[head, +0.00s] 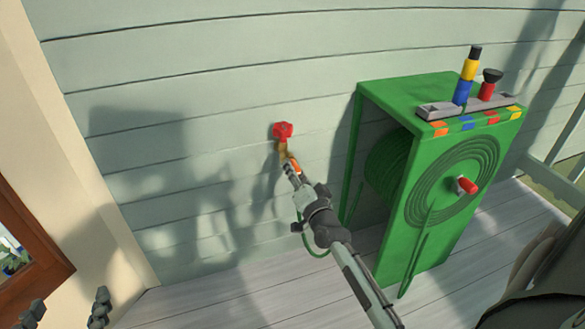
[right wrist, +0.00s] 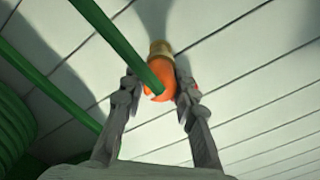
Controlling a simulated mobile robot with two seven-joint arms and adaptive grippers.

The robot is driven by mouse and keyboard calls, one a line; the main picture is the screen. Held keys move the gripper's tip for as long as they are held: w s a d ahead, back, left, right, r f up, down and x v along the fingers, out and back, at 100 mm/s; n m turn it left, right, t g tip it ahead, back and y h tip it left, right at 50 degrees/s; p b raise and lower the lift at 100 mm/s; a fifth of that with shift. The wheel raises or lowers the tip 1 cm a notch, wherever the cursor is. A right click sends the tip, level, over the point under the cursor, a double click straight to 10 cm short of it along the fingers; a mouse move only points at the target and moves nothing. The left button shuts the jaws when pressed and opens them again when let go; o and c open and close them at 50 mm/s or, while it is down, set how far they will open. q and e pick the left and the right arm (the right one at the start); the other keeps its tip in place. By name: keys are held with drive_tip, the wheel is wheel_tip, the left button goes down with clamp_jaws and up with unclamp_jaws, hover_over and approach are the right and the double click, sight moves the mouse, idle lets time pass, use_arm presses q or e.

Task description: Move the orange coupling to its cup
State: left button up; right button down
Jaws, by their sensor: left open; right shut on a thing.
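The orange coupling (right wrist: 162,77) sits between the fingertips of my right gripper (right wrist: 158,90), which is shut on it. Brass (right wrist: 160,47) shows right beyond it. In the head view the coupling (head: 293,163) is just below a brass tap (head: 283,149) with a red handle (head: 283,130) on the wall; I cannot tell whether they are joined. A grey rack (head: 440,111) lies on the green hose box, with an orange patch (head: 440,129) below its left end. The cup's inside is not clear. My left gripper (head: 68,311) is open at the bottom left, partly cut off.
The green box (head: 385,95) holds a wound hose and a red crank knob (head: 467,186). A blue and yellow piece (head: 466,82) and a red one (head: 487,90) stand on the rack. A green hose (right wrist: 120,45) crosses the wrist view. Wall space left of the box is clear.

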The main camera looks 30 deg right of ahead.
drive_tip(key=shift+s, duration=0.1)
drive_tip(key=shift+p+v, duration=1.05)
drive_tip(key=shift+v, duration=1.1)
